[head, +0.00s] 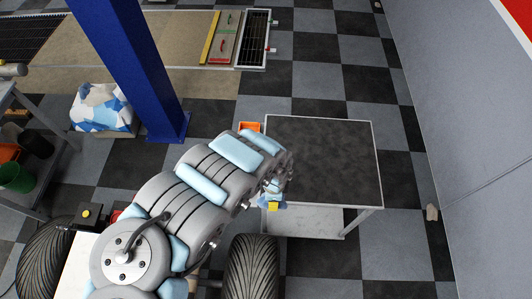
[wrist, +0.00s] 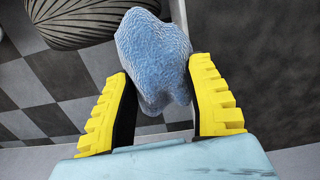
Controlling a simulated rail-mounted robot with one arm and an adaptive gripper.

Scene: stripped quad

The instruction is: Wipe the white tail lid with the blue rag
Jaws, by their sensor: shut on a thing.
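The blue rag (wrist: 153,50) is a bunched, textured cloth held between the yellow fingers of my gripper (wrist: 162,75) in the wrist view. It sticks out beyond the fingertips. In the head view my gripper (head: 272,205) is at the left edge of the dark-topped table, and its yellow finger shows there. I cannot make out the rag clearly in that view. A white panel (head: 68,268) shows at lower left between the tires, partly hidden by my arm. I cannot tell whether it is the tail lid.
The dark-topped table (head: 330,155) looks bare, with an orange bin (head: 249,127) at its back left corner. A black tire (head: 252,270) stands in front of it; another (head: 45,262) is at lower left. A blue post (head: 130,60) rises behind my arm. Checkered floor right of the table is mostly free.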

